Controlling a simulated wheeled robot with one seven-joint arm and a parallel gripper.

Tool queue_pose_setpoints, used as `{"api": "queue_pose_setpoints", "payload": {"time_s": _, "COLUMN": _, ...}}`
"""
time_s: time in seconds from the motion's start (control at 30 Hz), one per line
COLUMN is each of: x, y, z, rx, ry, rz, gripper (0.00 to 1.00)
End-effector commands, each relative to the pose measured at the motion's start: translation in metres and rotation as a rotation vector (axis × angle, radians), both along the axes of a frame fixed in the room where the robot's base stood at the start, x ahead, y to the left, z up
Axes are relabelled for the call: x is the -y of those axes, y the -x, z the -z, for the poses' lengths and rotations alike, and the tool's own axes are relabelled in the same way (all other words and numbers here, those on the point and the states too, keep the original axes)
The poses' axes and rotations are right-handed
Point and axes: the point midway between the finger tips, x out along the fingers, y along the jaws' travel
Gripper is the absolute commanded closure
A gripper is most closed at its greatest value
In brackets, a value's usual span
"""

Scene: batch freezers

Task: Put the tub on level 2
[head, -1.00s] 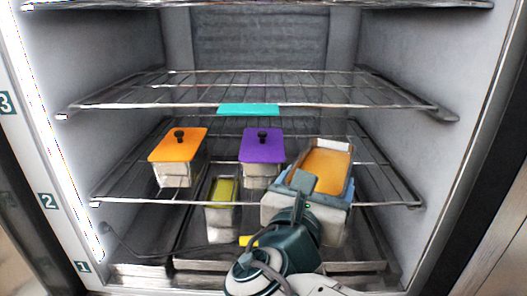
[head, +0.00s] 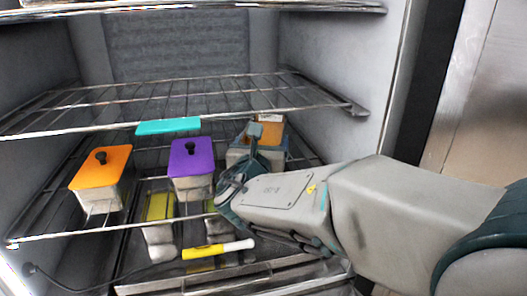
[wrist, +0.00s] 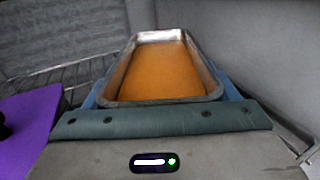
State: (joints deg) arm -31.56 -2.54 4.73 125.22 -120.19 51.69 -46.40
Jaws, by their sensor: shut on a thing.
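The tub (head: 270,132) is an open metal pan filled with orange stuff. It is also in the wrist view (wrist: 160,72), level and straight ahead of my gripper. My gripper (head: 254,148) is shut on the tub's near end, with blue edges showing on both sides of it in the wrist view. The tub is at the right part of the level 2 wire shelf (head: 60,236), right of the purple-lidded tub. My arm and gripper hide its underside, so I cannot tell whether it touches the wires.
An orange-lidded tub (head: 101,168) and a purple-lidded tub (head: 192,160) stand on the same shelf. A wire shelf with a teal strip (head: 168,126) is above. Yellow-filled containers (head: 159,207) and a yellow-and-white stick (head: 218,249) are lower down. The freezer's right wall (head: 345,140) is close by.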

Motion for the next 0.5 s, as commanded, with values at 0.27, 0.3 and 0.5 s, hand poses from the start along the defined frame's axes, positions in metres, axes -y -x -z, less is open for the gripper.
{"api": "queue_pose_setpoints", "payload": {"time_s": 0.27, "x": 0.001, "y": -0.010, "z": 0.025, "rx": 0.001, "ry": 0.004, "rz": 0.000, "gripper": 0.64}}
{"api": "queue_pose_setpoints", "payload": {"time_s": 0.3, "x": 0.001, "y": -0.010, "z": 0.029, "rx": 0.002, "ry": 0.003, "rz": 0.001, "gripper": 0.64}}
{"api": "queue_pose_setpoints", "payload": {"time_s": 0.5, "x": 0.001, "y": -0.010, "z": 0.033, "rx": 0.005, "ry": 0.001, "rz": 0.001, "gripper": 0.64}}
